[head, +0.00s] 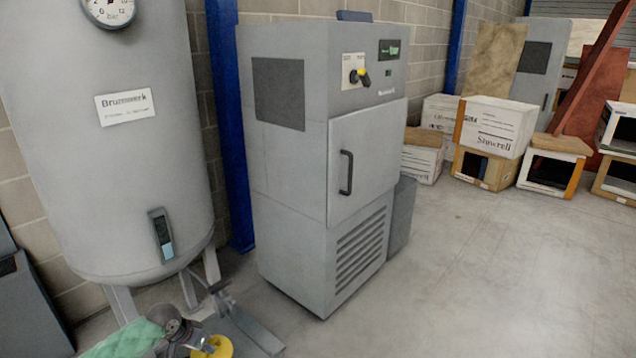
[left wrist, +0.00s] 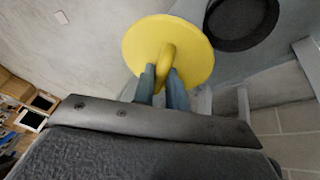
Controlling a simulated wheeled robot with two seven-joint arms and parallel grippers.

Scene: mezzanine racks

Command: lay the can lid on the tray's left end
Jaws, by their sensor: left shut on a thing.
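The can lid (head: 218,347) is a yellow disc at the bottom edge of the head view, partly cut off. In the left wrist view the lid (left wrist: 150,38) shows almost whole, with a raised yellow loop handle facing my gripper. My left gripper (left wrist: 162,80) is shut on this handle, one bluish finger on each side. In the head view my left gripper (head: 202,347) is low, in front of the grey tank's legs. I see no tray in either view. My right gripper is not in view.
A grey cabinet (head: 320,160) stands beside a blue post (head: 230,130). Boxes (head: 495,127) are stacked at the back right. The floor (head: 480,280) at the right is clear.

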